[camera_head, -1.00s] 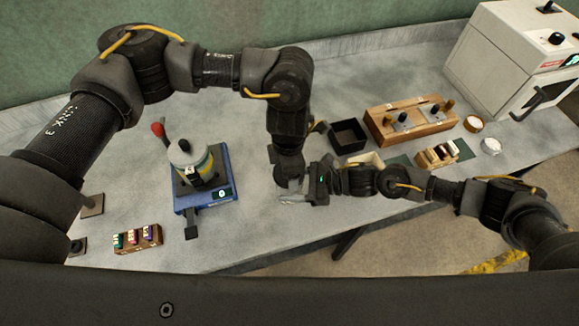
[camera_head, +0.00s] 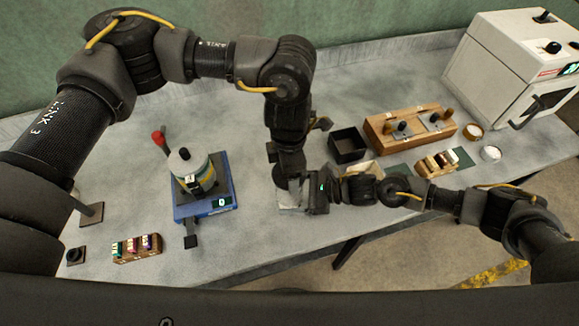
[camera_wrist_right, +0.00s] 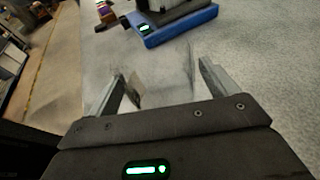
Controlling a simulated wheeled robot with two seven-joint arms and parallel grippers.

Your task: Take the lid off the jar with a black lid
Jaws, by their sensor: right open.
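In the right wrist view the scale (camera_wrist_right: 180,28) is at the top, with only the jar's lower part showing. My right gripper (camera_head: 289,197) is right of the scale and apart from it.
A red-tipped tool (camera_head: 158,138) is behind the jar. A small rack of coloured vials (camera_head: 137,248) is at the front left. A black open box (camera_head: 347,141), a wooden case (camera_head: 412,128) and a white oven (camera_head: 520,65) are to the right. Table between scale and grippers is clear.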

